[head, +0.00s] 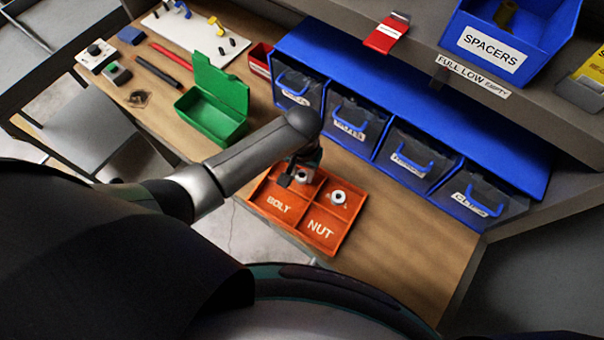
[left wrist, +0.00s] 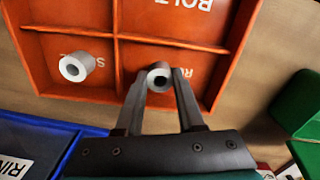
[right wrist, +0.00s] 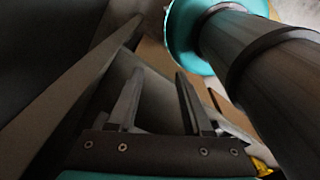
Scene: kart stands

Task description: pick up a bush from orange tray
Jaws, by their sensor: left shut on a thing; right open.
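The orange tray (head: 297,222) lies on the wooden bench and has compartments; BOLT and NUT can be read. My left gripper (head: 300,170) reaches into a back compartment from above. In the left wrist view its fingers (left wrist: 160,84) are shut on a grey, ring-shaped bush (left wrist: 158,72). I cannot tell whether that bush touches the tray floor. A second bush (head: 338,197) sits in the compartment beside it, also in the left wrist view (left wrist: 74,67). My right gripper (right wrist: 155,95) is open and empty in its wrist view, away from the tray.
A green open box (head: 212,115) stands left of the tray. Blue drawer bins (head: 355,118) line the back of the bench, below a shelf with a blue SPACERS bin (head: 493,48). Pens and a white board (head: 195,32) lie at the far left. Bare bench shows right of the tray.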

